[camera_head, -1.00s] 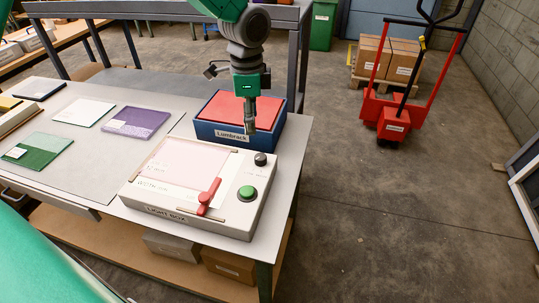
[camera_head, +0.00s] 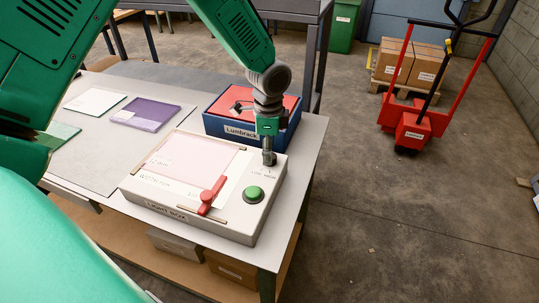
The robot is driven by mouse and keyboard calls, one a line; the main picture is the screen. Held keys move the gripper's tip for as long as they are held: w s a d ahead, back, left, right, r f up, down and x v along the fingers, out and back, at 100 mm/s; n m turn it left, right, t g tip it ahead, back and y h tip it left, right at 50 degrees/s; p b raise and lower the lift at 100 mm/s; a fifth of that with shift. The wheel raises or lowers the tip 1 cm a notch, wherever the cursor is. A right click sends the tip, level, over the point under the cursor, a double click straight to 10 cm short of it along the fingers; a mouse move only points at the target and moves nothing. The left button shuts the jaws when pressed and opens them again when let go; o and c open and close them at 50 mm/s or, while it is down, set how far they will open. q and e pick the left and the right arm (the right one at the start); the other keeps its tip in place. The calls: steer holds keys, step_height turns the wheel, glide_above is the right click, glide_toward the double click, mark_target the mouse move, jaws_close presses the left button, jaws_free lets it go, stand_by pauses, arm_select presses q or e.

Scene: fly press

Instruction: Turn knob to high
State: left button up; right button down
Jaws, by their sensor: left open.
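The light box (camera_head: 190,222) is a pale box on the table with a pinkish panel (camera_head: 190,160), a red lever (camera_head: 211,194) and a green button (camera_head: 254,194). A small LOW HIGH label (camera_head: 263,173) is on its far right corner. My left gripper (camera_head: 269,159) points straight down right over that corner, just behind the label. The black knob there is hidden by the fingers, so I cannot tell whether they touch it or which way it points. The finger gap is too small to see clearly. My right gripper is not in view.
A blue Lumbrack bin (camera_head: 235,133) with red contents stands right behind the light box, close to my left gripper. Purple (camera_head: 145,114) and white (camera_head: 95,101) sheets lie on the table at left. A red pallet truck (camera_head: 412,130) stands on the floor at right.

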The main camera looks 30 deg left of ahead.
arm_select(q)
steer(key=shift+f, duration=0.9)
steer(key=shift+d+f, duration=0.15)
steer(key=shift+f, duration=0.1)
steer(key=c, duration=1.2)
steer(key=shift+o, duration=0.3)
